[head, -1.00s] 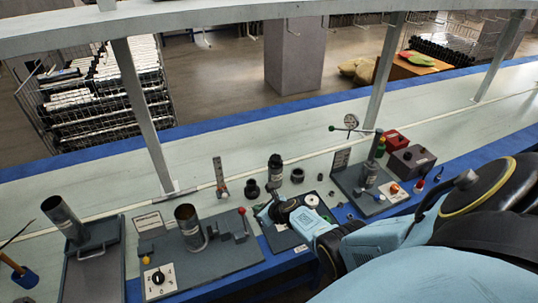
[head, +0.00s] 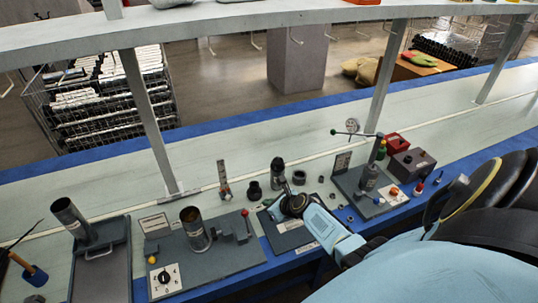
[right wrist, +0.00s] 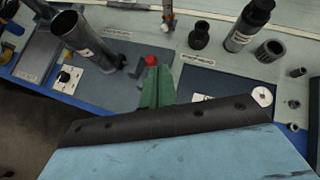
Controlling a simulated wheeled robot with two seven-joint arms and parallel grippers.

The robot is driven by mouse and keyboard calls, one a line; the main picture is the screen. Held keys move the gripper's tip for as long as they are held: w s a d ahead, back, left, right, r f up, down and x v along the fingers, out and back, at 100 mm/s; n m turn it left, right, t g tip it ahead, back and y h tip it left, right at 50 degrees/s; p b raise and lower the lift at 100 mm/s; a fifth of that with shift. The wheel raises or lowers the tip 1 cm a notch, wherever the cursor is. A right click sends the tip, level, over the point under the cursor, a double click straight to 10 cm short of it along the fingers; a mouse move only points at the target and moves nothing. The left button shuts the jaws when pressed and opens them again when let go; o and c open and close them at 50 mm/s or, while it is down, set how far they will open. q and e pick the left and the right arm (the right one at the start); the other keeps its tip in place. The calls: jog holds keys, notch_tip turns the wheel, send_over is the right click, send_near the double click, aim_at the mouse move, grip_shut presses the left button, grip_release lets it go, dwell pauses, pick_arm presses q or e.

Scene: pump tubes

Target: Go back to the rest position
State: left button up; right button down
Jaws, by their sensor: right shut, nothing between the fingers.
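My right gripper (head: 281,200) is shut and empty. In the head view it is over the dark pad (head: 292,225) in the middle of the bench, just in front of a black cylinder (head: 277,171). A metal tube (head: 196,230) stands in a grey fixture with a dial at the left, and a second tube (head: 70,219) leans in a dark tray. My left gripper is not in view.
A test stand (head: 368,180) with a gauge and a red box (head: 396,146) are on the right. Black rings (head: 254,190) and small parts lie around the pad. A shelf on posts (head: 150,120) runs above the bench. The pale strip behind the fixtures is clear.

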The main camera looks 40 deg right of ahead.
dwell(0.4)
jog(key=s+a+f+n+g+b, duration=0.3)
jog(key=s+a+f+n+b, duration=0.15)
jog(key=s+f+n, duration=0.65)
jog(key=s+a+f+n+g+b, duration=0.35)
jog(key=s+f+n+b, duration=0.2)
jog(key=s+f, duration=0.7)
jog(key=s+a+f+n+g+b, duration=0.1)
jog(key=s+a+f+n+b, duration=0.2)
jog(key=s+f+n, duration=0.5)
jog(key=s+a+f+n+g+b, duration=0.2)
jog(key=s+a+f+n+b, duration=0.2)
jog(key=s+f+n, duration=0.5)
jog(key=s+a+n, duration=0.2)
jog(key=s+n, duration=0.1)
jog(key=s, duration=0.2)
jog(key=shift+s+a+f+n, duration=0.2)
jog(key=shift+a+f+n, duration=0.1)
jog(key=shift+n, duration=0.05)
